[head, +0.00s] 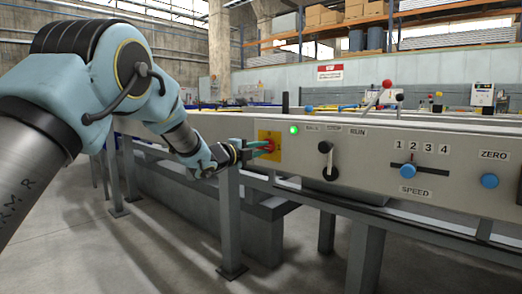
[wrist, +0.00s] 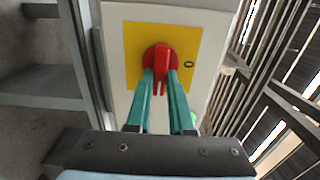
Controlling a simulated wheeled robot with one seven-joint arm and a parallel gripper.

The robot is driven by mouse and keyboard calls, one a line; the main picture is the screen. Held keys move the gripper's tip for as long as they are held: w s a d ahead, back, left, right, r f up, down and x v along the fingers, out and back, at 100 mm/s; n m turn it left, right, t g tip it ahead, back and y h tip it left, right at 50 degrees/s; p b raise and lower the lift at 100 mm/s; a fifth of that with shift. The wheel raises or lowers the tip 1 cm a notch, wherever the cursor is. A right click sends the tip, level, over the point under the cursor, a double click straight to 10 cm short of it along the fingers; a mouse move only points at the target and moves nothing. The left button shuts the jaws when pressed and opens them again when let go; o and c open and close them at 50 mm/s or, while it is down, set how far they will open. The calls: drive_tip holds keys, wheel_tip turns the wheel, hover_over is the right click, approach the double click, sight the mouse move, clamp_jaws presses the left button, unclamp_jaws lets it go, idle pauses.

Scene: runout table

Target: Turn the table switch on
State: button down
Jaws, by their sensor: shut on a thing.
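The table switch is a red rotary knob (wrist: 161,54) on a yellow square plate (wrist: 133,40), set in the pale front panel of the table. In the head view the yellow plate (head: 263,134) is at the left of the panel. My gripper (wrist: 160,78) has its two green fingers on either side of the red handle and is shut on it. In the wrist view the handle runs along the fingers' direction, and a small dark "O" mark shows to its right. A green lamp (head: 293,129) beside the plate is lit. The fingers partly cover the knob.
Right of the switch are a black lever (head: 326,160) under stop and run lettering, a speed slider (head: 408,171) marked 1 to 4, and a blue zero button (head: 489,180). Table legs and a lower beam stand below the panel. Open floor lies in front.

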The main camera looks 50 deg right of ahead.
drive_tip(key=c, duration=0.8)
unclamp_jaws()
drive_tip(key=shift+a, duration=0.1)
drive_tip(key=a+p, duration=0.2)
drive_tip(key=a, duration=0.8)
drive_tip(key=shift+w+a, duration=0.3)
drive_tip(key=shift+a, duration=0.05)
